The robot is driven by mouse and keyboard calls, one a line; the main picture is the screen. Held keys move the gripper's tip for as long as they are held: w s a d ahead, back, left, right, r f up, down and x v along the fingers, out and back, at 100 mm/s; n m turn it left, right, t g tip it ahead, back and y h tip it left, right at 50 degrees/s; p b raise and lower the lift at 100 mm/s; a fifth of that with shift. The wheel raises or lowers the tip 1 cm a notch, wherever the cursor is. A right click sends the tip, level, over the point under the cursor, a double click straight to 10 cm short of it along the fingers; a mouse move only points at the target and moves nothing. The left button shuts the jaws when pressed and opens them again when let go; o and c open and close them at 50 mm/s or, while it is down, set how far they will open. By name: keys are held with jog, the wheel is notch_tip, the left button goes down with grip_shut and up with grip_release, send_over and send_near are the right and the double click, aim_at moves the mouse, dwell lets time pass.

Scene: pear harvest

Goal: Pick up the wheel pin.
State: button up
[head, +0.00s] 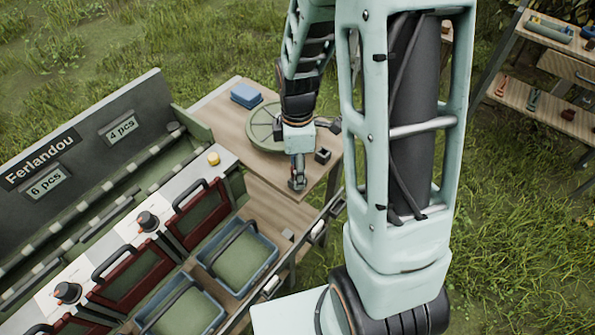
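My arm reaches down over a wooden table (222,114) in the head view. My gripper (297,185) points down near the table's front edge. It is small and dark here, and I cannot see whether its fingers are open or hold anything. A round green wheel-like disc (259,127) lies on the table behind the gripper, partly hidden by my arm. A small dark block (322,156) sits on the table right of the gripper. I cannot make out the wheel pin with certainty; it may be hidden at or behind the gripper.
A blue box (246,95) is on the table's back left. A sorting station with a "Ferlandou" sign (40,158), red-framed flaps (196,212) and blue crates (237,258) fills the left. A tool shelf (545,108) stands at the far right. Grass lies around.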

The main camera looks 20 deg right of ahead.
grip_shut()
dwell(0.3)
jog(key=shift+r, duration=0.1)
